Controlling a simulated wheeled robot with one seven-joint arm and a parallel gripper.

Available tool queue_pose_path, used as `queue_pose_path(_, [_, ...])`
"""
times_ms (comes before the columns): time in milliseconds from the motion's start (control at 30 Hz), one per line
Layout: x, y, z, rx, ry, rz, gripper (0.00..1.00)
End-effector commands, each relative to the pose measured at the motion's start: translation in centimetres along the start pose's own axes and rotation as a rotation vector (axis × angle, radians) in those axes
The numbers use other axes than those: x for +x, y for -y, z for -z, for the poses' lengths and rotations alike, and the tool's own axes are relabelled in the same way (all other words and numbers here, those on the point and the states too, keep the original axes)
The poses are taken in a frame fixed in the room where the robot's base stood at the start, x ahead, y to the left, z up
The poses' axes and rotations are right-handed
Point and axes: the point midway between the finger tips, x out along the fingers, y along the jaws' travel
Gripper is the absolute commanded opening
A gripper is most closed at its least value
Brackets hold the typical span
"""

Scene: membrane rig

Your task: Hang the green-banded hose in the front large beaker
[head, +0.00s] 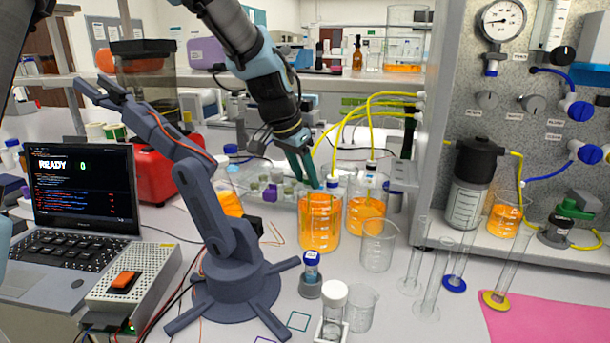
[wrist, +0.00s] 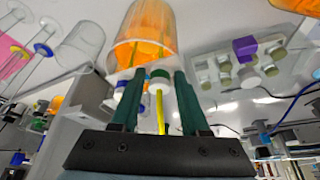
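The front large beaker (head: 320,222) holds orange liquid and stands mid-bench; its mouth faces me in the wrist view (wrist: 143,30). My gripper (head: 314,185) points down at its left rim. The teal fingers are apart in the wrist view (wrist: 157,75). Between them show the green-banded white fitting (wrist: 159,75) and its yellow hose (wrist: 160,112), with gaps at both sides. The fitting is at the beaker's rim; whether it hangs inside I cannot tell. My fingers hide it in the head view. A blue-banded fitting (head: 333,183) sits at the same beaker's rim.
A second orange beaker (head: 367,192) with its own yellow hose stands behind right. An empty beaker (head: 379,245), several glass cylinders and small vials crowd the front. A vial rack (head: 262,186) lies left of the gripper. A dark blue arm model (head: 225,235) stands left.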

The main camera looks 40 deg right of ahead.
Motion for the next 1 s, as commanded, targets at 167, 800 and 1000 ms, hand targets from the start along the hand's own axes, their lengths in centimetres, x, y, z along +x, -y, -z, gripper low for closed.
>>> queue_pose_path(167, [0.0,0.0,0.0,0.000,0.000,0.000,0.65])
queue_pose_path(800, [-5.7,0.1,0.0,0.000,-0.005,0.004,0.65])
queue_pose_path(1000, [-9.1,0.1,0.0,0.000,-0.003,0.002,0.65])
